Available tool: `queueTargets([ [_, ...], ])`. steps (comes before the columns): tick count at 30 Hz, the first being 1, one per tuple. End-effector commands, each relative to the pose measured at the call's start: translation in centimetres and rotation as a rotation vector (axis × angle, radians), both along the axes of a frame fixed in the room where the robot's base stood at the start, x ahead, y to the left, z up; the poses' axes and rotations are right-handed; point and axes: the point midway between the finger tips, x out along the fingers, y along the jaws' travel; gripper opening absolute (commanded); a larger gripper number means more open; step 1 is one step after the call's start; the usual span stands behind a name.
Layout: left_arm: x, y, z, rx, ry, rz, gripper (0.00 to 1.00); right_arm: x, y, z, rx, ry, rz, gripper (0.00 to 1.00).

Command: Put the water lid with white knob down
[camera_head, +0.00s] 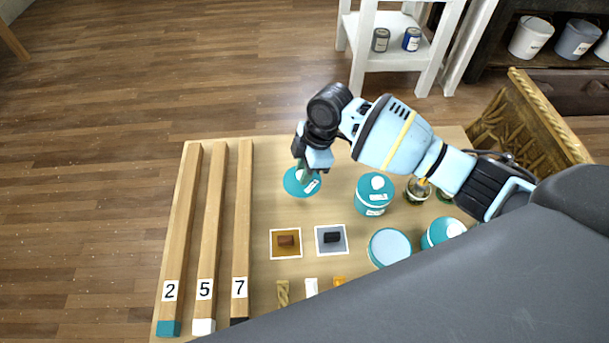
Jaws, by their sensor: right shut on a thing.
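The water lid (293,184) is a flat teal disc with a white label and a white knob, on or just above the wooden table top (270,206), left of the canisters. My right gripper (303,172) comes in from the right and is shut on the lid's knob from above. The gripper hides part of the lid and most of the knob. I cannot tell whether the lid touches the table. My left gripper is not in view.
A lidded teal canister (373,196), an open one (389,247) and another lidded one (442,231) stand at the right. Two small square mats (272,254) (332,250) lie in front. Long wooden bars numbered 2, 5 and 7 (206,240) lie at left.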

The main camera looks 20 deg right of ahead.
Motion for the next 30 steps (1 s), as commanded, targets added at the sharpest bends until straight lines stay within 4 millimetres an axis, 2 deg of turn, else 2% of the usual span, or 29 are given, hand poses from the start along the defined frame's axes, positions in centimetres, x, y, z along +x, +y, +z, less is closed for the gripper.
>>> queueTargets([
  [8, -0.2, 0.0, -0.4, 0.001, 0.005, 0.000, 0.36, 0.2, -0.2, -3.4, 0.000, 0.000, 0.000, 0.01],
  [20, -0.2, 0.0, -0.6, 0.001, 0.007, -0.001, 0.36, 0.2, -0.2, -3.9, 0.000, -0.001, 0.000, 0.01],
  [21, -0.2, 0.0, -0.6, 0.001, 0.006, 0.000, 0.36, 0.2, -0.2, -3.9, 0.000, -0.001, 0.000, 0.26],
  [24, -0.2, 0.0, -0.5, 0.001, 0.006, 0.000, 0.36, 0.2, -0.2, -3.8, 0.000, -0.001, 0.000, 0.39],
  [26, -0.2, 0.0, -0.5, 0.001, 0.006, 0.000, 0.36, 0.2, -0.2, -3.8, 0.000, -0.001, 0.000, 0.45],
  [30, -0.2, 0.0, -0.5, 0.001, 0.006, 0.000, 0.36, 0.2, -0.2, -3.8, 0.000, -0.001, 0.000, 0.45],
])
